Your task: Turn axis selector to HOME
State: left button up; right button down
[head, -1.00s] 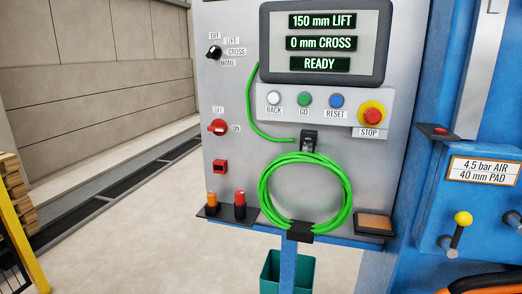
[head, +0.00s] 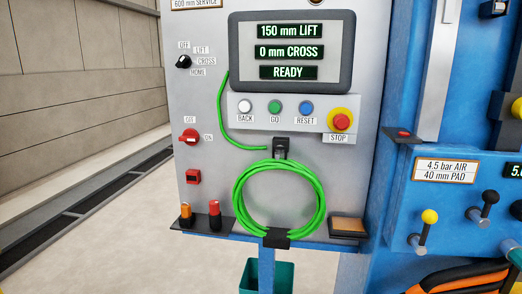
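The axis selector (head: 184,62) is a small black rotary knob at the upper left of the grey control panel (head: 200,100). Labels OFF, LIFT, CROSS and HOME run around it, with HOME (head: 197,72) at its lower right. The knob is too small to tell surely which label it points at. The display (head: 290,52) reads 150 mm LIFT, 0 mm CROSS and READY. Neither of my grippers is in view, and nothing touches the knob.
A red rotary switch (head: 189,136) sits below the selector. BACK, GO and RESET buttons and a red STOP button (head: 341,122) lie under the display. A coiled green cable (head: 240,200) hangs in front. Blue equipment with levers (head: 425,225) stands at right. Floor left is clear.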

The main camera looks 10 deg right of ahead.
aim_at(184, 61)
jog(key=j+z, duration=0.1)
jog(key=z, duration=0.35)
jog(key=j+z, duration=0.15)
jog(key=z, duration=0.3)
jog(key=j+z, duration=0.1)
jog(key=z, duration=0.35)
jog(key=j+z, duration=0.25)
jog(key=k+j+z, duration=0.2)
jog(key=j, duration=0.2)
jog(key=j+z, duration=0.25)
jog(key=k+j, duration=0.05)
